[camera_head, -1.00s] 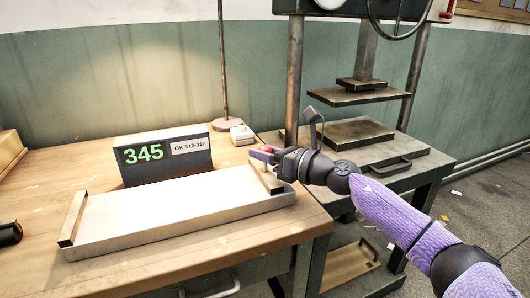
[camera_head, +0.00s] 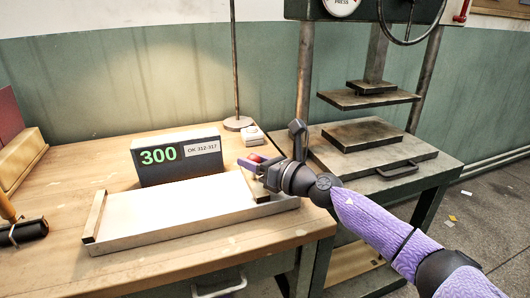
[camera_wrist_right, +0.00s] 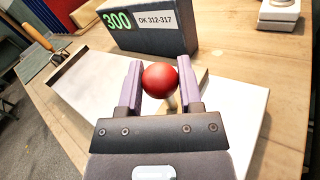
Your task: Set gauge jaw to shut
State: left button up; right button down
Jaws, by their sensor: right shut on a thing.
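The gauge bed (camera_head: 180,215) is a long pale tray on the wooden bench, with a fixed end jaw (camera_head: 94,217) at its left end. Its sliding jaw (camera_head: 261,192) is a brown bar nearer the right end, a wide gap from the fixed one. The red ball knob (camera_wrist_right: 160,79) stands at the sliding jaw. My right gripper (camera_head: 252,164) is shut on the knob, its purple fingers on both sides in the right wrist view. The display box (camera_head: 180,157) behind the bed reads 300 in green, beside a label "OK 312-317". My left gripper is not in view.
A press (camera_head: 375,135) on a dark stand is to the right, beyond the bench edge. A thin pole on a round base (camera_head: 238,123) and a small white device (camera_head: 252,135) stand behind the gauge. A roller (camera_head: 22,232) lies at the left.

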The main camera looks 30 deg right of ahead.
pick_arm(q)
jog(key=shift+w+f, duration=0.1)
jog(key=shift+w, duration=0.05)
pick_arm(e)
jog(key=shift+a+f, duration=0.1)
jog(key=shift+a, duration=0.05)
jog(key=c, duration=0.5)
grip_release()
jog(key=shift+c, duration=0.2)
jog(key=shift+o, duration=1.3)
jog(key=shift+a, duration=0.15)
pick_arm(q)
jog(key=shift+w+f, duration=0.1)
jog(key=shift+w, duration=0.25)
pick_arm(e)
jog(key=p+v, duration=0.1)
jog(key=v, duration=0.8)
jog(key=shift+s, duration=0.25)
jog(key=shift+s+d, duration=0.1)
jog(key=shift+d, duration=0.1)
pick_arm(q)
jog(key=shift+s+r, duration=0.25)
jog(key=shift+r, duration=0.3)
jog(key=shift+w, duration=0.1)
